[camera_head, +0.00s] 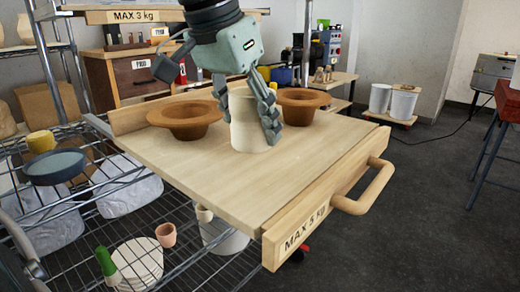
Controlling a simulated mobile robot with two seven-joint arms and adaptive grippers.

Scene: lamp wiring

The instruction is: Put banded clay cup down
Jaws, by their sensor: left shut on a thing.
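The clay cup (250,131) is pale cream and upright, in the middle of the wooden board (190,165). I cannot make out bands on it at this size. My left gripper (250,122) comes down from above and is shut on the cup, with its fingers on either side of the wall. The fingers hide part of the rim and side. The cup's base is at the board's surface; I cannot tell whether it touches or hovers just above. My right gripper is not in view.
Brown wide-rimmed bowls stand close on both sides of the cup, one left (186,119) and one right (299,104). The board's front half is clear. A wooden handle (366,190) projects at its right edge. A wire rack (60,215) lies at left and below.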

